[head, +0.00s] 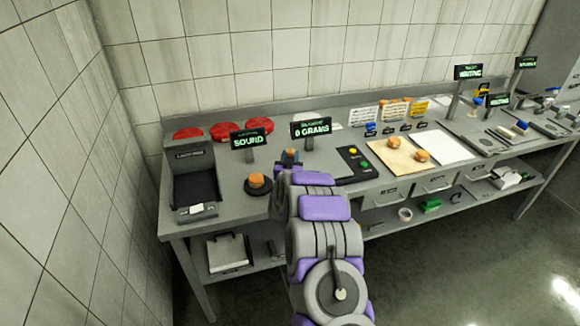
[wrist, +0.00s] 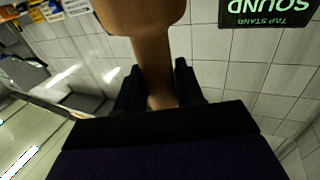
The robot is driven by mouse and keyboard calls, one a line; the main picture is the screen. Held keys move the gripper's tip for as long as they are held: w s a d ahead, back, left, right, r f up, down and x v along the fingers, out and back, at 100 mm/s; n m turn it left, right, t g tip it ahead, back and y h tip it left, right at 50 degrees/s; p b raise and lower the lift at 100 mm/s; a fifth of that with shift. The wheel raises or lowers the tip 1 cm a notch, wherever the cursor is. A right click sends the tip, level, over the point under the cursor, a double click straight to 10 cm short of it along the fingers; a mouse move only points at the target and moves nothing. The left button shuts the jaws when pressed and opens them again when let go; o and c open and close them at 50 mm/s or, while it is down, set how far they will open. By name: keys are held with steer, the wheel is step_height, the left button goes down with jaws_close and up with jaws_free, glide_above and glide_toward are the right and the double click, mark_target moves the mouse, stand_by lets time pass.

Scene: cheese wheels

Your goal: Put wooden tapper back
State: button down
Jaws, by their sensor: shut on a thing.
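The wooden tapper (wrist: 158,60) is brown, with a wide head at the top of the wrist view and a narrower handle below. My gripper (wrist: 157,88) is shut on the handle, one dark finger on each side. In the head view my gripper (head: 290,155) is above the bench beside the grams sign; my arm largely hides the tapper there. A small orange cheese wheel (head: 257,180) sits on a round black stand (head: 258,191) by the SOUND sign (head: 251,139), left of my gripper. I cannot tell where the tapper's resting place is.
A black-lined grey tray (head: 194,188) stands at the bench's left end. Red discs (head: 224,131) lie along the back. Right of my arm are a button panel (head: 357,163) and a board (head: 398,157) with cheese wheels. Tiled walls close the back and left.

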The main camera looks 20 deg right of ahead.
steer(key=f, duration=0.1)
steer(key=d+f, duration=0.1)
steer(key=f+b, duration=0.1)
steer(key=f, duration=0.1)
steer(key=shift+d, duration=0.4)
steer(key=c, duration=1.1)
jaws_free()
steer(key=shift+a+r, duration=0.15)
steer(key=shift+a, duration=0.1)
steer(key=o, duration=0.4)
steer(key=shift+a, duration=0.4)
steer(key=shift+d, duration=0.35)
steer(key=shift+s+a, duration=0.1)
steer(key=shift+s, duration=0.4)
steer(key=p+v, duration=0.2)
steer(key=v, duration=0.9)
steer(key=shift+a, duration=0.15)
